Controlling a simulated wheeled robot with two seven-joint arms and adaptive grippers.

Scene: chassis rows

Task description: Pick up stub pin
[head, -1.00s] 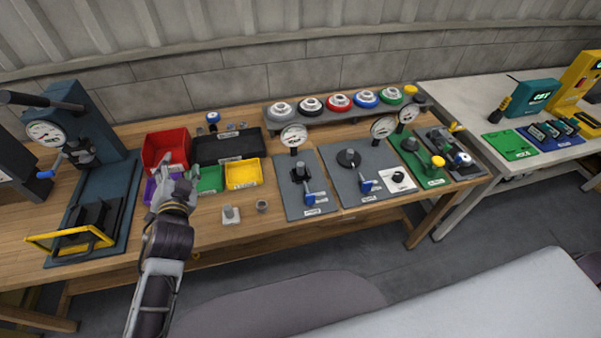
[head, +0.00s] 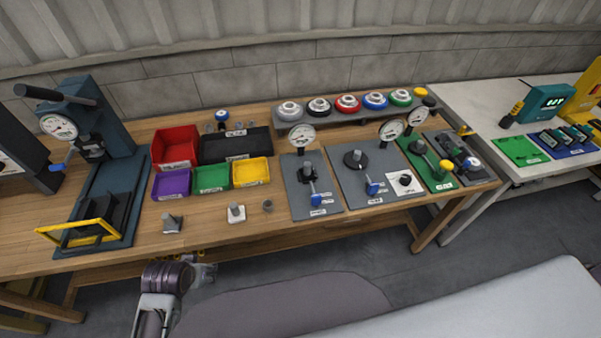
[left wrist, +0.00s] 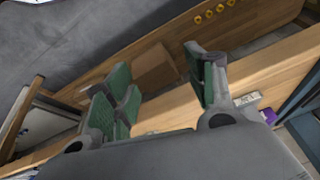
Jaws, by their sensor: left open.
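Several small grey parts stand on the wooden bench: a dark block with a short upright stub (head: 171,222), a pale square base with a grey pin (head: 236,213), and a small hollow cylinder (head: 267,206). I cannot tell for certain which one is called the stub pin. My left gripper (head: 203,273) is low at the bench's front edge, below and apart from these parts. In the left wrist view, its green-padded fingers (left wrist: 160,92) are spread wide with nothing between them. My right gripper is in neither view.
Red (head: 175,148), purple (head: 171,184), green (head: 211,178) and yellow (head: 250,171) bins stand behind the parts. A press (head: 100,135) with a yellow guard is at left. Gauge fixtures (head: 312,190) stand at right. Bare wood lies around the small parts.

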